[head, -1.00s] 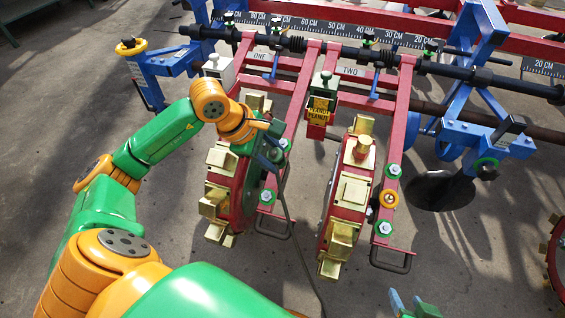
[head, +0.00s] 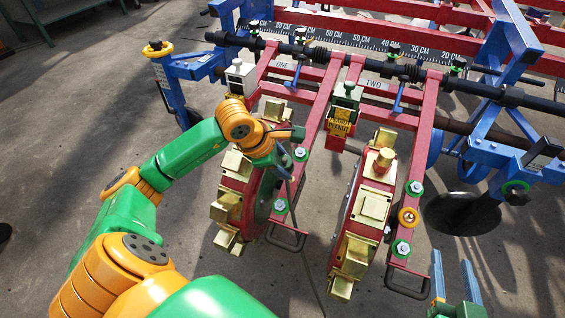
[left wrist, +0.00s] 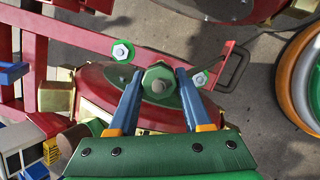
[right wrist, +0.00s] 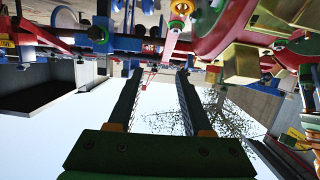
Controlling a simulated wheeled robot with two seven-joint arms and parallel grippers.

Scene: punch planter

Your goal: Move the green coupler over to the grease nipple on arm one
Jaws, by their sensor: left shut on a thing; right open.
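My left gripper (head: 286,160) is shut on the green coupler (left wrist: 158,82), whose hexagonal face shows between the fingertips in the left wrist view. In the head view the gripper and arm mostly hide the coupler. It is held beside red arm one (head: 316,105), close to two green-ringed bolts (head: 300,154) (head: 281,206). The grease nipple on arm one is not visible; I cannot tell whether the coupler touches it. A dark hose seems to hang below the gripper. My right gripper (head: 455,278) is open and empty at lower right, away from the planter.
Red planter wheels with brass blocks (head: 228,207) (head: 367,205) stand close by. Arm two (head: 424,130) carries an orange-ringed fitting (head: 408,217) between two green-ringed bolts. A blue frame (head: 500,110) stands at right. The concrete floor (head: 70,130) at left is open.

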